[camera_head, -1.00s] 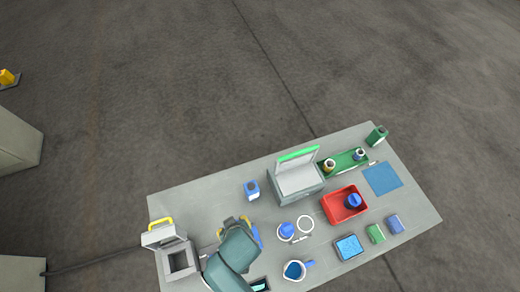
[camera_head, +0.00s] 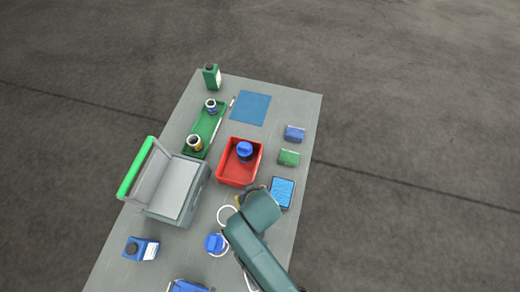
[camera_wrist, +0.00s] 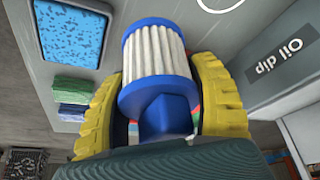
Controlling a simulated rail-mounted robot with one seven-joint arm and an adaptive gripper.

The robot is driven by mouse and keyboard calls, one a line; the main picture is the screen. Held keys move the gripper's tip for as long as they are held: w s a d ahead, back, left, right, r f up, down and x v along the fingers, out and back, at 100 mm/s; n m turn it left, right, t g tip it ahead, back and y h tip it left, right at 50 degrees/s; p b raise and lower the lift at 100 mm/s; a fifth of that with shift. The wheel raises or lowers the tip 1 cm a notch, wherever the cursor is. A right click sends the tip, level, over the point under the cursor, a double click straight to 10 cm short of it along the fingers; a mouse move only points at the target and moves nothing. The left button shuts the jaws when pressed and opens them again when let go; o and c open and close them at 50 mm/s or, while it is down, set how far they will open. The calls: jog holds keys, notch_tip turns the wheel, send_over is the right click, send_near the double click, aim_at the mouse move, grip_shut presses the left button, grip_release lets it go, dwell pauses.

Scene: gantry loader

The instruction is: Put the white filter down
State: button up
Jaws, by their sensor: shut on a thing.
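The white filter (camera_wrist: 155,55) has pleated white sides and blue end caps, with a blue block-shaped end toward my gripper. My gripper (camera_wrist: 165,100) is shut on it, one yellow finger on each side. In the head view my gripper (camera_head: 247,196) is over the table between the red bin and the blue speckled tray. My arm hides the held filter there.
A red bin (camera_head: 224,176) holds a blue-capped item (camera_head: 245,150). Close by are a blue speckled tray (camera_head: 282,193), a white ring (camera_head: 222,218), a blue-topped item (camera_head: 214,243) and a grey box with a raised lid (camera_head: 180,190). A flat blue mat (camera_head: 250,107) is bare.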

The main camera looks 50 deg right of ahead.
notch_tip(320, 180, down, 7)
jog(key=shift+a+f+b, duration=0.1)
jog(key=shift+b, duration=0.7)
jog(key=shift+f, duration=0.1)
jog(key=o, duration=1.2)
